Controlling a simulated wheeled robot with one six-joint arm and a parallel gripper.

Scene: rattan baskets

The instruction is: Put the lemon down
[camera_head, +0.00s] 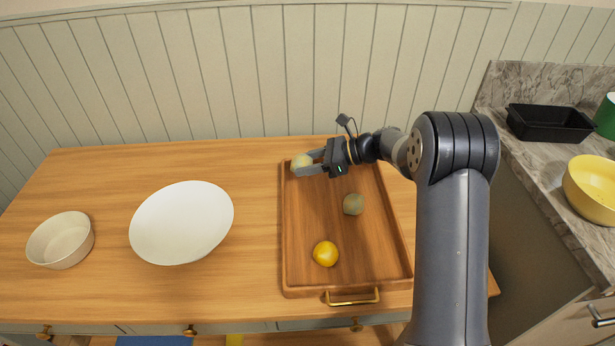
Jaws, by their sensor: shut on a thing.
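My gripper (312,162) is shut on a small pale yellow fruit, apparently the lemon (301,160), at the far left corner of the wooden tray (297,275). The fingers point left and partly cover the fruit. I cannot tell whether the fruit touches the tray. A grey-green round fruit (353,204) lies in the middle of the tray. A bright yellow round fruit (325,253) lies near the tray's front.
A white plate (181,222) and a cream bowl (60,240) stand on the wooden counter to the left. The tray has a brass handle (352,300) in front. On the right marble counter are a black pan (549,123), a yellow bowl (592,190) and a green container (606,117).

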